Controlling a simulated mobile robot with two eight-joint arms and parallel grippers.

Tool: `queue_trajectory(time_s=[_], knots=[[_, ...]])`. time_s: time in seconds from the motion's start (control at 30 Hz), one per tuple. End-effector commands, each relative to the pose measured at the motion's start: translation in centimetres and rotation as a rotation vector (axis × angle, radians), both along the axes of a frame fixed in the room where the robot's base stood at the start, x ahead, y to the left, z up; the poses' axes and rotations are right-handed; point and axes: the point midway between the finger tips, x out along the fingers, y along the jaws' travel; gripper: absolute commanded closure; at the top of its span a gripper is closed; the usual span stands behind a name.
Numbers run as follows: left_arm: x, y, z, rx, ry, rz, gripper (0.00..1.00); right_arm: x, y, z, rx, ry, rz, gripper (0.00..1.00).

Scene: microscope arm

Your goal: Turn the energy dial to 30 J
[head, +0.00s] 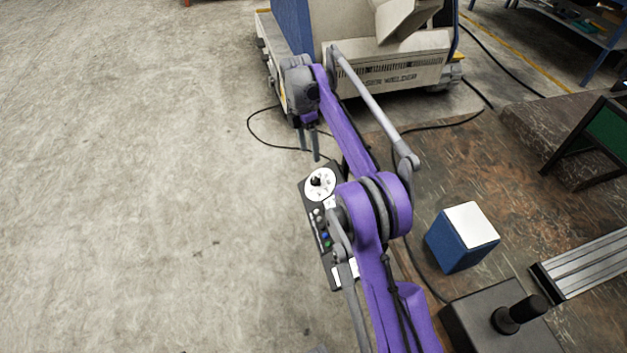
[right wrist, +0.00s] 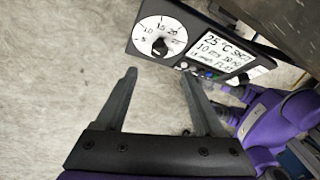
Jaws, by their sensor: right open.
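The energy dial (head: 320,184) is a white round face with a black knob, at the far end of a dark control panel (head: 309,198). In the right wrist view the dial (right wrist: 147,28) shows numbers from about 5 to 25 around its black knob (right wrist: 160,46); I cannot tell where the knob points. My right gripper (head: 310,155) is open and empty, just beyond the dial in the head view. In the right wrist view its fingertips (right wrist: 158,66) are apart, just below the dial in the picture, with no visible contact. My left gripper is not in view.
A lit display (right wrist: 220,58) and small colored buttons sit beside the dial. The panel lies along the left edge of the brown table (head: 440,170). A blue box with a white top (head: 460,245) stands on the table. A machine (head: 385,60) stands behind; floor at left is clear.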

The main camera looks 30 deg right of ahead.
Motion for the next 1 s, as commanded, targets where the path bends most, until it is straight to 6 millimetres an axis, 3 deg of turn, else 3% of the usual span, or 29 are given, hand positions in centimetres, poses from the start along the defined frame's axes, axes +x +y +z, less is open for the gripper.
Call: queue_trajectory(time_s=[0.17, 0.6, 0.8, 1.0], knots=[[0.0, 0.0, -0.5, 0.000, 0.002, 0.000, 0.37, -0.1, -0.3, -1.6, 0.006, 0.010, 0.022, 0.30], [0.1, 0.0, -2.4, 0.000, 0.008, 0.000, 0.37, -1.8, -0.4, -9.2, 0.006, 0.008, 0.020, 0.30], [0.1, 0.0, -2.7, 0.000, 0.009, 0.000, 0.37, -2.2, -0.4, -10.7, 0.006, 0.008, 0.020, 0.30], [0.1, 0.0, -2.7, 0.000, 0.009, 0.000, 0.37, -2.2, -0.4, -10.9, 0.006, 0.008, 0.020, 0.30]])
